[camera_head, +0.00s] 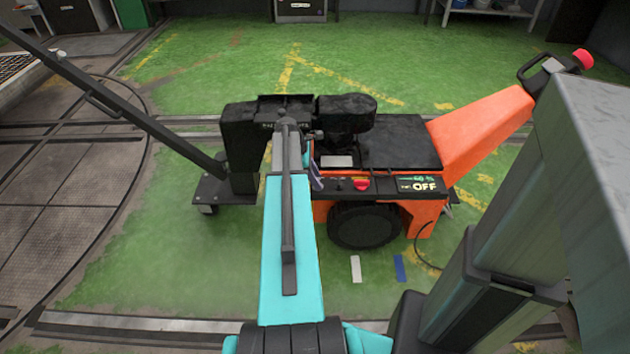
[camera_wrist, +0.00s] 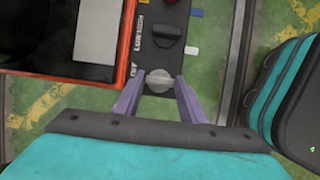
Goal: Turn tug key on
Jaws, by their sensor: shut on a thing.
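The orange tug (camera_head: 480,125) stands in the middle of the head view, with a black control panel along its near side. Its display (camera_head: 424,186) reads "OFF". My gripper (camera_wrist: 158,75) has purple fingers either side of a round grey key head (camera_wrist: 158,84) at the end of the panel in the wrist view. The fingers are shut on it. In the head view my arm and wrist cover most of that end of the panel; only a bit of purple finger shows. The key's exact angle cannot be told.
A red knob (camera_head: 361,184) sits on the panel beside the display. A black tow bar (camera_head: 150,125) slopes up to the left. A red button (camera_head: 583,59) tops the tug's handle. Green floor is clear behind the tug.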

